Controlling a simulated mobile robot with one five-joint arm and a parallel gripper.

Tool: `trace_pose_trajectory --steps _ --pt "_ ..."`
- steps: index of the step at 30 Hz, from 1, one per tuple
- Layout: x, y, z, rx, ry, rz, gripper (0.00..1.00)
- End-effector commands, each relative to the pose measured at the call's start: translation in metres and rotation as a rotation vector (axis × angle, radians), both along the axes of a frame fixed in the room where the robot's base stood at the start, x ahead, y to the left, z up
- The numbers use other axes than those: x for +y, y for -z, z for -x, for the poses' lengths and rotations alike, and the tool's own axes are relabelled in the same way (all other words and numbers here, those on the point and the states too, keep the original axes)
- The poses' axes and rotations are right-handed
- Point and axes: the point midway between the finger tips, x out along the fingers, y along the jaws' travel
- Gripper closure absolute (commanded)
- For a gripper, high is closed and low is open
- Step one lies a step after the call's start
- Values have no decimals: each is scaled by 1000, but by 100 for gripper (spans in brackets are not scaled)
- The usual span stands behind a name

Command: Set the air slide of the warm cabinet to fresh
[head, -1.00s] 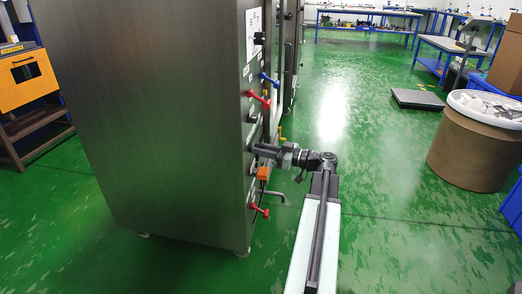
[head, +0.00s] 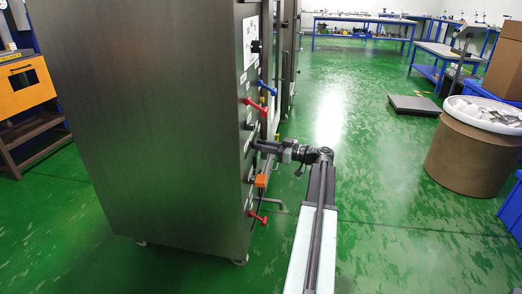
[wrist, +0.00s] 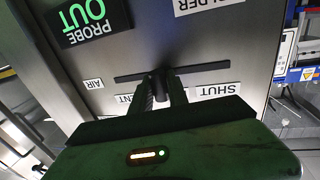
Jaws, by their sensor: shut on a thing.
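The warm cabinet (head: 165,120) is a tall steel box at the left of the head view, its control panel facing right. My gripper (head: 258,146) reaches in from the right at mid-height of that panel. My gripper (wrist: 161,83) is shut on this knob. Labels read AIR (wrist: 93,84) at the left and SHUT (wrist: 212,91) at the right. A middle label ending in ENT is partly hidden by a finger. No "fresh" label is readable.
Red handles (head: 254,103), a blue handle (head: 268,88) and an orange block (head: 261,181) stick out from the panel near my gripper. A brown drum (head: 465,158) stands at the right. The green floor (head: 350,120) between is clear.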

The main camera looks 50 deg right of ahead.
Motion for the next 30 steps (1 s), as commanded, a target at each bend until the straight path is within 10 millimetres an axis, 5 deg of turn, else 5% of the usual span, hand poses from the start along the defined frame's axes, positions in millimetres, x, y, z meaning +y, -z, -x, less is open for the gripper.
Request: trace_pose_trajectory --steps 3,4,6,17,30 --pt "-1 0 1 0 4 0 100" --pt "-1 0 1 0 4 0 77" --pt "-1 0 1 0 3 0 58" --pt "-2 0 5 0 2 0 58" --pt "-27 0 72 0 4 0 58"
